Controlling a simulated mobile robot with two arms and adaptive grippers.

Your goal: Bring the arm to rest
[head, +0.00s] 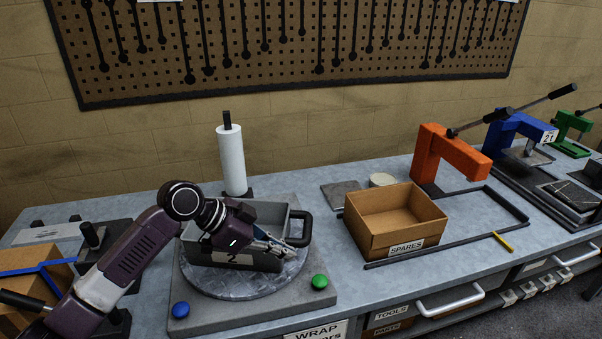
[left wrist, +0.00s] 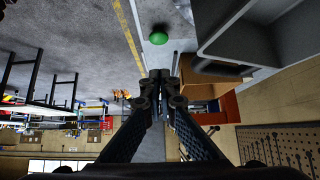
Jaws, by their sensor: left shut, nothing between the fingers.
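My left arm comes in from the left in the head view. Its gripper (head: 284,247) is shut and empty, in front of the grey bin (head: 285,262) labelled 2. The bin sits on a round metal turntable (head: 240,290). In the left wrist view my gripper's fingertips (left wrist: 160,76) are together with nothing between them. The bin (left wrist: 245,30) shows at the upper right there, apart from the fingertips in the picture. Whether the arm touches the bin is unclear in the head view. My right gripper is not in view.
A green button (head: 319,282) and a blue button (head: 180,310) flank the turntable. A cardboard SPARES box (head: 385,243) stands to the right, within a dark bar frame (head: 505,203). A paper roll (head: 231,160) stands behind the bin. Orange and blue presses (head: 440,150) stand further right.

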